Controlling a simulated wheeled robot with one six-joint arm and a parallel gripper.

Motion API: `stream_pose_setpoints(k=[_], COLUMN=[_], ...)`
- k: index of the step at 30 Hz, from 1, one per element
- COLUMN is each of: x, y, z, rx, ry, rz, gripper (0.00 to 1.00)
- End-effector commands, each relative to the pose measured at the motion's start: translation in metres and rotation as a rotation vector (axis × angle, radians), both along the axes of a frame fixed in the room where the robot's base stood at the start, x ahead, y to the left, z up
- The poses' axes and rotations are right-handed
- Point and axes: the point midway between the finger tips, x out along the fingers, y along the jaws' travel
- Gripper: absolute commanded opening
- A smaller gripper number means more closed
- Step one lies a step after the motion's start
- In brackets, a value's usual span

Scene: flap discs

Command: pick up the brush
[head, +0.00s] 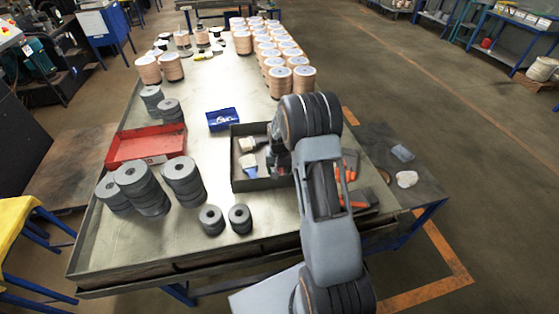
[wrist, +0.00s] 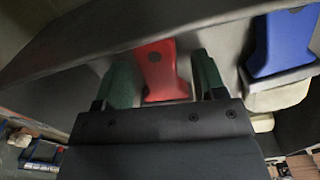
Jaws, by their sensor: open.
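A brush with a red handle (wrist: 160,70) lies between the two green fingers of my gripper (wrist: 164,76) in the wrist view. The fingers stand apart on either side of the handle; I cannot tell whether they touch it. Its bristles are hidden. A second brush with a blue handle (wrist: 282,45) and pale bristles lies to the right in the wrist view. In the head view my gripper (head: 278,160) is down at the dark tray (head: 243,187), and my arm hides the tray's right part. Pale-bristled brushes (head: 248,163) show at the tray's left.
A blue box (head: 222,120) stands behind the tray. A red bin (head: 145,147) and stacks of grey discs (head: 143,188) stand to the left. Many pale disc stacks (head: 290,80) fill the table's far end. Orange-handled tools (head: 357,201) lie right of my arm.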

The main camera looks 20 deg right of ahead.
Motion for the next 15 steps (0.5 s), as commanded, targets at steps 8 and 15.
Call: stream_pose_setpoints(k=[8, 15], x=[0.0002, 0.0002], y=[0.0001, 0.0001], z=[-0.0004, -0.0003], rx=[0.0, 0.0], ry=[-0.001, -0.001], rz=[0.0, 0.0], gripper=[0.58, 0.35])
